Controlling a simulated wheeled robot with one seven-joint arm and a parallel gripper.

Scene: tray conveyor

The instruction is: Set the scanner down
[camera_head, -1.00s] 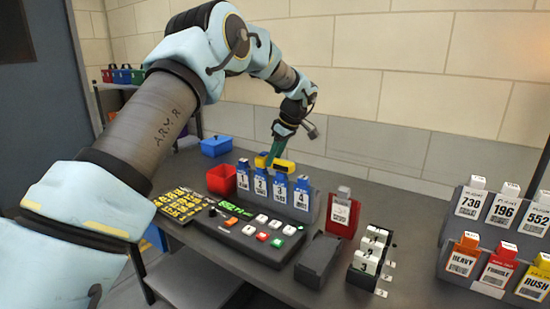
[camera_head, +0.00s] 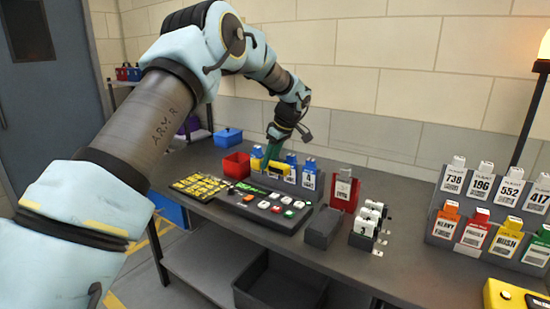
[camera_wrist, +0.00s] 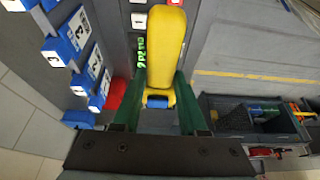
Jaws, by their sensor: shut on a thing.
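The scanner is a yellow block-like body with a blue part at one end. In the wrist view the scanner (camera_wrist: 161,45) stands between the green fingers of my gripper (camera_wrist: 161,88), which is shut on it. In the head view the scanner (camera_head: 268,165) shows under my gripper (camera_head: 273,155), in front of the row of blue numbered tags (camera_head: 309,172) and near the back edge of the button console (camera_head: 253,205). I cannot tell whether it touches anything below. The fingers partly cover it in the head view.
A red bin (camera_head: 237,166) and a yellow-keyed pad (camera_head: 200,187) lie to the left. A dark grey open holder (camera_head: 322,229), a red tag holder (camera_head: 344,193) and a small card rack (camera_head: 368,225) stand to the right. Bare table (camera_head: 415,250) lies before the large tag rack (camera_head: 487,240).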

